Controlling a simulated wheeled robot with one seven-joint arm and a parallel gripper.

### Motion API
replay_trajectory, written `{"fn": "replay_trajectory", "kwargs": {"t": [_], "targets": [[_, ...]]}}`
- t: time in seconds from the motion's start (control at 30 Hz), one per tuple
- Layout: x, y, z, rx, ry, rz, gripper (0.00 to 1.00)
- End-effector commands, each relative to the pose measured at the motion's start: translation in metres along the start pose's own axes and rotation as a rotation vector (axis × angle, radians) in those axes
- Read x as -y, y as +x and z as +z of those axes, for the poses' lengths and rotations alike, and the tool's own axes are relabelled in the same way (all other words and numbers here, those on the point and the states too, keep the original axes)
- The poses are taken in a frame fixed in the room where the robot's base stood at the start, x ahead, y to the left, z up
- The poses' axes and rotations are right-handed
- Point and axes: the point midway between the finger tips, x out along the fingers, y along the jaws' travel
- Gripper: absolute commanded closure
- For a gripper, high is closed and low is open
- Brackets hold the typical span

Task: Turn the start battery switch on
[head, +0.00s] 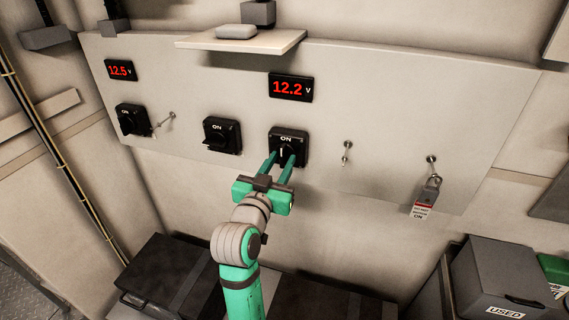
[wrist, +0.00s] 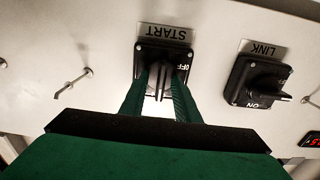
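The start battery switch (head: 288,136) is the rightmost black rotary switch on the panel, below the 12.2 V display. In the wrist view it appears upside down, with its START label (wrist: 165,33) above it. Its handle (wrist: 160,82) stands upright, in line with the ON mark; the OFF mark is to its side. My gripper (head: 279,158) is at the switch with its two green fingers on either side of the handle. In the wrist view the fingers (wrist: 163,85) look apart, with narrow gaps beside the handle; contact is not clear.
The LINK switch (head: 222,134) is close to the left, its handle lying sideways. Another switch (head: 132,120) is farther left. A shelf (head: 240,40) juts out above.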

Motion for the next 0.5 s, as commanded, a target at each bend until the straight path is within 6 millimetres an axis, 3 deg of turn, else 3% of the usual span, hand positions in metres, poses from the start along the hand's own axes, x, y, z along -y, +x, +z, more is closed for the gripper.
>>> {"fn": "replay_trajectory", "kwargs": {"t": [0.17, 0.5], "targets": [[0.001, -0.015, 0.0, -0.001, -0.001, -0.002, 0.71], [0.001, -0.078, 0.0, 0.0, 0.0, -0.005, 0.71]]}}
